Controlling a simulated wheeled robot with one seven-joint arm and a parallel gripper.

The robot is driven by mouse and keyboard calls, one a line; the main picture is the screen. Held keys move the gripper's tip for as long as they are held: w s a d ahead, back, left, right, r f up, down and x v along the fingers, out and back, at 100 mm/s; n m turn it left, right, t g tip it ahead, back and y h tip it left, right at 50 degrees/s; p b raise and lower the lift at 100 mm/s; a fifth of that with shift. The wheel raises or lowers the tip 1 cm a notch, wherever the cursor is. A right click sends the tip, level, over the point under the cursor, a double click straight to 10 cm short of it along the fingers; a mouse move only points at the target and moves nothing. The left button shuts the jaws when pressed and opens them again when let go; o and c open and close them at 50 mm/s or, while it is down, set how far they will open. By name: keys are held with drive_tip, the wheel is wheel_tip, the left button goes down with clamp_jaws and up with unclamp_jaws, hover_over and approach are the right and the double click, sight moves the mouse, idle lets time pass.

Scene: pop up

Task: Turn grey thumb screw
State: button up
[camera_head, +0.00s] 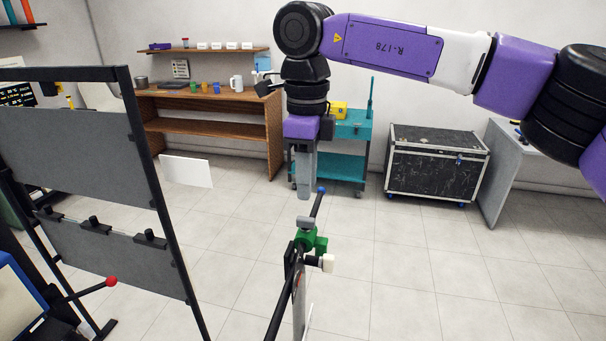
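A small grey piece, which looks like the grey thumb screw (306,221), sits on top of a green clamp-like fixture (305,241) at the lower middle of the head view. My gripper (304,196) points straight down above it, its fingertips a little higher than the grey piece in the picture. They look apart from it, though the depth is hard to judge. The grey fingers overlap in this view, so I cannot tell the gap between them. I see nothing held in them.
A blue-tipped lever (319,202) rises beside the fixture, and a white knob (327,263) sticks out to its right. A black-framed grey panel (75,150) stands at left. A teal cart (345,128) and black case (433,165) stand behind. Floor at right is clear.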

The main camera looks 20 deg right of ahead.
sight(306, 218)
drive_tip(key=shift+w+f, duration=0.1)
drive_tip(key=shift+f, duration=0.35)
wheel_tip(306, 218, down, 7)
drive_tip(key=b, duration=0.5)
drive_tip(key=shift+f, duration=0.1)
clamp_jaws()
